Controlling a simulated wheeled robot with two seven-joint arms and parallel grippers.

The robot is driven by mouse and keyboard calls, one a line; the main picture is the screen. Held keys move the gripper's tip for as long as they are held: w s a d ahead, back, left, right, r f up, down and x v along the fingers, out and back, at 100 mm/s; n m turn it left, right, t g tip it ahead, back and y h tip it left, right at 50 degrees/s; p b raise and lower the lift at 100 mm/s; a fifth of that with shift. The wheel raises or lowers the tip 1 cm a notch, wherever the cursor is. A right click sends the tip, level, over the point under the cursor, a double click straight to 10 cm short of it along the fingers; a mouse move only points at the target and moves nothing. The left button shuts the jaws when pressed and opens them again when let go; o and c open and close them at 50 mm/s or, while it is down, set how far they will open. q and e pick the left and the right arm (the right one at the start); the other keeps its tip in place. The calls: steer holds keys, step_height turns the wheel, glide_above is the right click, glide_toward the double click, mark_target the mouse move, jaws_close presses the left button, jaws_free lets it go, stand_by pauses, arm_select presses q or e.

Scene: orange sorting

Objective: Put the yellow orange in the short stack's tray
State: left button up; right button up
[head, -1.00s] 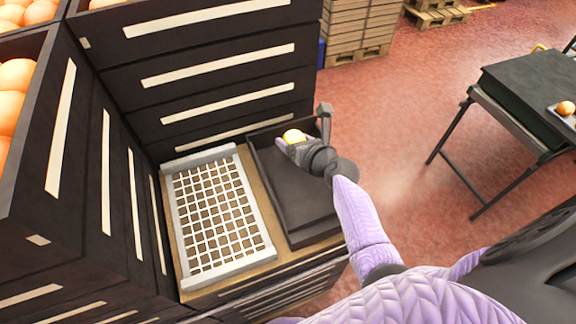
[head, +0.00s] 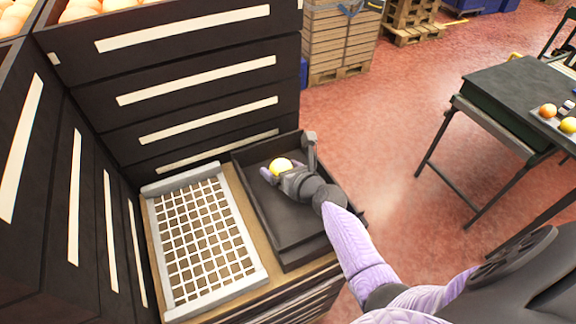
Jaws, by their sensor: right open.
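The yellow orange (head: 281,165) is at the far part of the black tray (head: 298,252) on top of the short stack (head: 290,296). My right gripper (head: 284,160) reaches into the tray from the right. Its jaws are open, with one finger on each side of the orange. I cannot tell whether the orange rests fully on the tray floor. My left gripper is not in the head view.
A white grid rack (head: 205,240) lies left of the tray. Tall black crate stacks (head: 190,75) rise behind and to the left. A dark table (head: 515,90) at right holds a small tray with oranges (head: 548,111). Red floor lies between.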

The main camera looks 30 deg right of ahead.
steer(key=p+v, duration=0.4)
steer(key=v, duration=0.7)
steer(key=shift+s+r, duration=0.2)
steer(key=shift+s, duration=0.3)
steer(key=shift+r, duration=0.1)
